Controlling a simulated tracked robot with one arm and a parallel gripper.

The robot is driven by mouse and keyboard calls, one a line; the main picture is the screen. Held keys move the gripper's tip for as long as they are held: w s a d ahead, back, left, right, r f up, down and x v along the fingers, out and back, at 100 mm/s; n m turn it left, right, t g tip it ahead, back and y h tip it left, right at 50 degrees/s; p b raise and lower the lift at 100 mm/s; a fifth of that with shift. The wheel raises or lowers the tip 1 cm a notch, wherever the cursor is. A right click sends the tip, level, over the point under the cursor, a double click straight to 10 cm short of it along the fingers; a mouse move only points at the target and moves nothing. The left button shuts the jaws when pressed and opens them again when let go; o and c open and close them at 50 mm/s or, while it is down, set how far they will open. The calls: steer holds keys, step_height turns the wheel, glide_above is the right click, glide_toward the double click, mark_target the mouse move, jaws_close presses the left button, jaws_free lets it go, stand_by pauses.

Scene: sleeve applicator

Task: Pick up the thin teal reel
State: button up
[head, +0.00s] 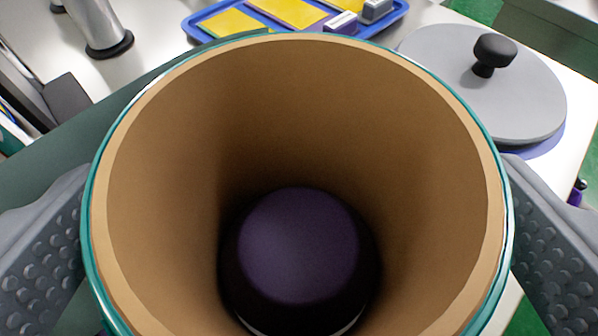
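The thin teal reel (92,205) fills the middle of the head view, seen from above and very close. It shows as a narrow teal layer around a wide tan cardboard core (300,95). I look down into its open bore, where a rounded purple surface (298,245) shows in shadow at the bottom. My gripper (298,255) has one grey studded finger at the left of the reel and one at the right. Both fingers meet its outer side and appear shut on it. The reel's outer wall and lower end are hidden.
A blue tray (200,27) with yellow pads and small blocks lies at the back. A round grey lid with a black knob (490,95) is at the upper right. A metal cylinder (100,25) stands at the upper left. White table surface shows between them.

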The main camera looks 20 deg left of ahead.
steer(key=shift+x, duration=0.9)
steer(key=c, duration=1.1)
steer(key=shift+r, duration=0.1)
